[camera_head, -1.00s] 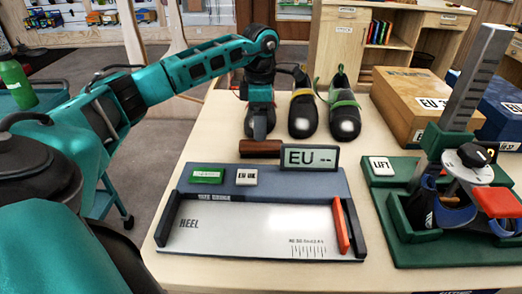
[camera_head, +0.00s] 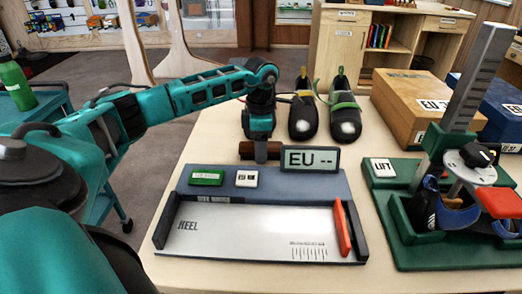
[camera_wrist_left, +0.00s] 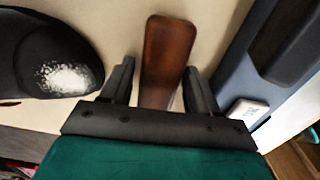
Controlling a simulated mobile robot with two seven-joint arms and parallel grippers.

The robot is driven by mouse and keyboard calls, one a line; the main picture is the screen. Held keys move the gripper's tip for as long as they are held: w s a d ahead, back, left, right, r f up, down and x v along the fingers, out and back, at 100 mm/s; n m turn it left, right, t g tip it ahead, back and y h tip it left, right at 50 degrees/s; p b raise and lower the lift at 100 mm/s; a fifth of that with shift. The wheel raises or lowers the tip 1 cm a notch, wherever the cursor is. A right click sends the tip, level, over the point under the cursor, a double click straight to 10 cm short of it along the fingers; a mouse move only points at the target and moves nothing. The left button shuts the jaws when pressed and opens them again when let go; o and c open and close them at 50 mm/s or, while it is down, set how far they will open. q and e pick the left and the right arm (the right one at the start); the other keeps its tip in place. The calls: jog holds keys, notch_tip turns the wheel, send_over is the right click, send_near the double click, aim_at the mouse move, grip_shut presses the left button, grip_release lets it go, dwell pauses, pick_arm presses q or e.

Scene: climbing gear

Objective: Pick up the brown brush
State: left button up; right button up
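The brown brush (camera_head: 247,151) lies on the table just behind the blue-grey measuring board, left of the EU display. My left gripper (camera_head: 261,152) is down at the brush and hides its middle in the head view. In the left wrist view, the brush's smooth brown wood (camera_wrist_left: 168,50) passes between the two dark fingers of my left gripper (camera_wrist_left: 157,75). The fingers are open, with a narrow gap visible on each side of the wood. The brush's bristles are not visible. My right gripper is in neither view.
The measuring board (camera_head: 345,183) and EU display (camera_head: 310,159) are close by the brush. Dark shoes (camera_head: 303,118) stand behind it; one shoe's toe (camera_wrist_left: 50,60) shows beside the fingers. A green lift device (camera_head: 380,180) and a cardboard box (camera_head: 400,95) are to the right.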

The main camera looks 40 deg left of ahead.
pick_arm(q)
jog(key=c, duration=0.8)
jog(key=shift+o, duration=0.2)
notch_tip(320, 180, up, 20)
jog(key=p, duration=0.3)
jog(key=o, duration=0.5)
jog(key=shift+c, duration=0.2)
jog(key=c, duration=0.3)
